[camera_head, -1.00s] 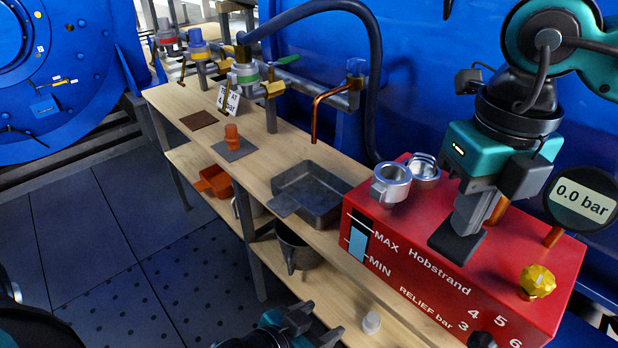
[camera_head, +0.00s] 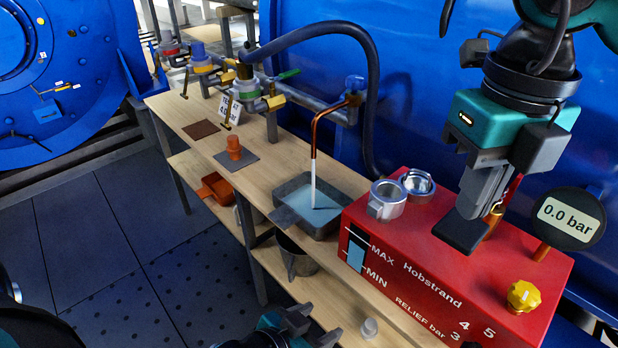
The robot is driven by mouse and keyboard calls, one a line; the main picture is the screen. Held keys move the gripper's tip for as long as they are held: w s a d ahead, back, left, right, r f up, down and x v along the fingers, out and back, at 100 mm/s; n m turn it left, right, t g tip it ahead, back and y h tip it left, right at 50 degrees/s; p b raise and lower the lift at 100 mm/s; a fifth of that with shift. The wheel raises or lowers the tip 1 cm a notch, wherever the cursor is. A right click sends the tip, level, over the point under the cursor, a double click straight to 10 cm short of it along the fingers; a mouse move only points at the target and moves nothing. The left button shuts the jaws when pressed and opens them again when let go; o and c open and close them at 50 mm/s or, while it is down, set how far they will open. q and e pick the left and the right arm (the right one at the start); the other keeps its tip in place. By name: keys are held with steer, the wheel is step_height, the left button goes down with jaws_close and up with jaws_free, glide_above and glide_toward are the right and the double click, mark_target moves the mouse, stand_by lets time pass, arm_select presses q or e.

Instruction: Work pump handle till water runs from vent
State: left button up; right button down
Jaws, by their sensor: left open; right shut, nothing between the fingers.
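The red Hobstrand pump box (camera_head: 430,268) stands at the right end of the bench. My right gripper (camera_head: 462,234) is shut and empty above its top. A brass and red post (camera_head: 496,214) stands right beside the fingers; a handle is hard to make out, and I cannot tell whether they touch it. The copper vent pipe (camera_head: 315,135) points down over the grey tray (camera_head: 283,215). A pale stream of water (camera_head: 313,182) runs from its end into the tray, where water (camera_head: 318,208) lies. The gauge (camera_head: 568,220) reads 0.0 bar. My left gripper (camera_head: 312,328) is open, low at the bottom edge.
Two metal cups (camera_head: 388,198) and a yellow knob (camera_head: 523,296) are on the pump box. A thick dark hose (camera_head: 370,80) arches behind. Valves (camera_head: 246,88), an orange plug (camera_head: 233,147) and a brown mat (camera_head: 201,129) are further left. A dark pot (camera_head: 297,257) sits on the lower shelf.

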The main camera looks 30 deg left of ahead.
stand_by(0.6)
step_height(320, 180, up, 5)
steer(key=p, duration=0.3)
stand_by(0.5)
